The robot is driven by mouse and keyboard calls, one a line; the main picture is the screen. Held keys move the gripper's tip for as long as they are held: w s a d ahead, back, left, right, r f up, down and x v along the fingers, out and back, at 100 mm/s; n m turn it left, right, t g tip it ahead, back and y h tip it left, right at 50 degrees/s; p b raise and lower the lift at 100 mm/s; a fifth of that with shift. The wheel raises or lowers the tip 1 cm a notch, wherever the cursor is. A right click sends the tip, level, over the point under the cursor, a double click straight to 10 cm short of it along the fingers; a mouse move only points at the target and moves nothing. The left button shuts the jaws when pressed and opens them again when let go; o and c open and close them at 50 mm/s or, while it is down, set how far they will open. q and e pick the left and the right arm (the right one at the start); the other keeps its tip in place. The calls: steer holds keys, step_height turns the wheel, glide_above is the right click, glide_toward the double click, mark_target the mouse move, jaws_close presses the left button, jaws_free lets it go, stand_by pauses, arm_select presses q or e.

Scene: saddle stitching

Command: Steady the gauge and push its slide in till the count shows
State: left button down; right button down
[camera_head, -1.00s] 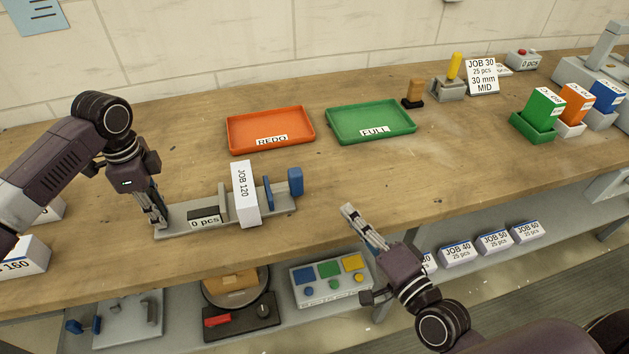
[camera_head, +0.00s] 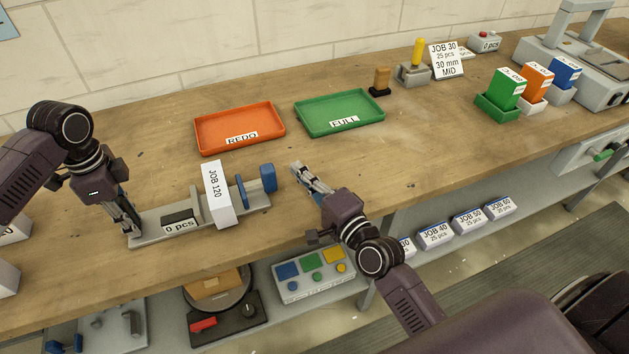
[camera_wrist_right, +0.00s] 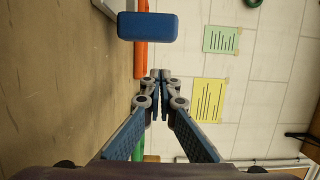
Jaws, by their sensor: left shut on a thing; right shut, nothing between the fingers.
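The gauge (camera_head: 150,236) lies on the wooden bench at the left, with a display reading "0 pcs" (camera_head: 180,224). A white stack labelled JOB 120 (camera_head: 217,196) stands on it, between a grey upright and the blue slide (camera_head: 241,192). The slide's blue end knob (camera_head: 268,177) is at the right end; it also shows in the right wrist view (camera_wrist_right: 148,27). My left gripper (camera_head: 135,234) is shut on the gauge's left end. My right gripper (camera_head: 296,169) is shut and empty, just right of the knob and apart from it.
An orange REDO tray (camera_head: 240,129) and a green FULL tray (camera_head: 340,113) lie behind the gauge. A stamp (camera_head: 381,80), a JOB 30 card (camera_head: 446,60) and coloured card boxes (camera_head: 510,84) stand further right. Bench right of my right gripper is clear.

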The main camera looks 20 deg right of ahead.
steer(key=shift+s+a, duration=0.15)
steer(key=shift+a, duration=1.4)
